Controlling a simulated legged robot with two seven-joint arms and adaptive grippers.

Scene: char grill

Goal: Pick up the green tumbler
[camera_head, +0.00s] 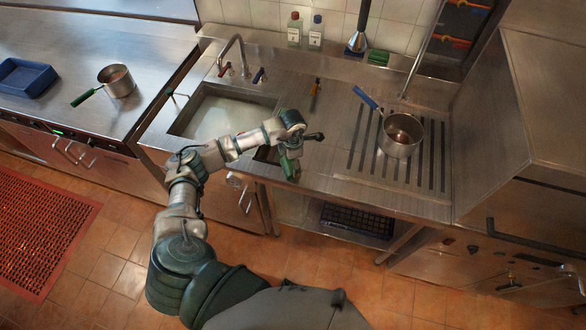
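My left arm reaches over the sink counter, and its gripper (302,146) is at the counter's front edge, right of the sink basin. A small green object (290,166), possibly the green tumbler, shows directly below the gripper. It is partly covered by the gripper, and I cannot tell if the fingers are around it or only beside it. One dark finger points to the right; the other is not clear. My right gripper is not in view.
A steel pot (400,136) with a blue handle stands on the ridged drainboard (350,140). The sink basin (220,112) is left of the gripper. Two bottles and a green block (378,57) stand at the back. Another pot (117,82) and blue tray (27,78) are far left.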

